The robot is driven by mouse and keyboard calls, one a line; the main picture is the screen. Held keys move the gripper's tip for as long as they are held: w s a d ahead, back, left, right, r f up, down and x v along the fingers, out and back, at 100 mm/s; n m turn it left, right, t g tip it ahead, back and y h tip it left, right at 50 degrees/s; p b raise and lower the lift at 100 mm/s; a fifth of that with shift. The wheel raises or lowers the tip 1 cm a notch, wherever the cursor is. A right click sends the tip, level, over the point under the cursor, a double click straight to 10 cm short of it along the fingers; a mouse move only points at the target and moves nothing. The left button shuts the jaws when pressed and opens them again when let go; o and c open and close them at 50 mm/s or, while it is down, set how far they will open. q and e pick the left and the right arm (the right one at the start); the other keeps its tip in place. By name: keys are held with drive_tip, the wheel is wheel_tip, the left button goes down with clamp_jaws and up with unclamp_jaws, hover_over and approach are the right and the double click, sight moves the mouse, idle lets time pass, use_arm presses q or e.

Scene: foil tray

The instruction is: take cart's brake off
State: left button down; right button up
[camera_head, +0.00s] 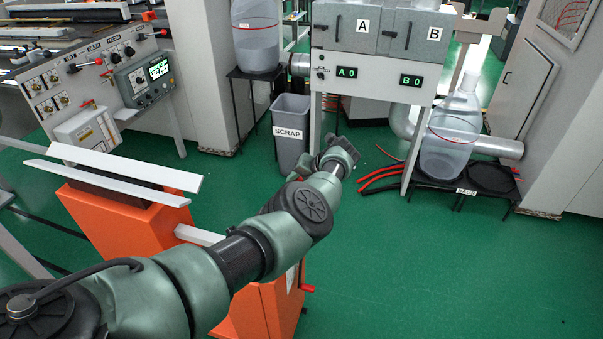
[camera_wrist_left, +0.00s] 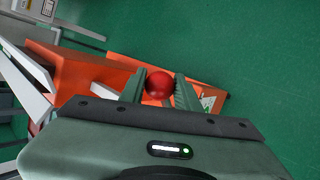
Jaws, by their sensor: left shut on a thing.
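The cart (camera_head: 98,212) is an orange body with long white rails on top, standing at the left in the head view, partly hidden by my left arm. Its orange side (camera_wrist_left: 90,72) also shows in the wrist view. A round red knob (camera_wrist_left: 159,84) sits between the two green fingers of my left gripper (camera_wrist_left: 160,80), which is shut on it. In the head view my left arm reaches across the cart, and I cannot make out its fingers or that knob there. A small red handle (camera_head: 307,289) sticks out at the cart's right side. My right gripper is not in view.
A grey SCRAP bin (camera_head: 291,135) stands behind my arm. A machine marked A and B (camera_head: 372,65) is at the back, with red hoses (camera_head: 380,177) on the floor below. A control panel (camera_head: 100,75) is at the back left. Green floor (camera_head: 450,270) is clear at right.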

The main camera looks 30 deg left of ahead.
use_arm(q)
drive_tip(key=shift+s+d+f, duration=0.1)
drive_tip(key=shift+d+f, duration=0.05)
drive_tip(key=shift+f, duration=0.05)
idle(0.3)
drive_tip(key=c, duration=1)
unclamp_jaws()
drive_tip(key=shift+c, duration=0.2)
drive_tip(key=shift+w, duration=0.2)
drive_tip(key=shift+r, duration=0.15)
drive_tip(key=shift+s+d+r+p, duration=0.1)
drive_tip(key=shift+r+p, duration=0.2)
drive_tip(key=p+v, duration=0.1)
drive_tip(key=v, duration=0.5)
drive_tip(key=shift+f, duration=0.1)
drive_tip(key=shift+d+r, duration=0.3)
drive_tip(key=shift+r, duration=0.1)
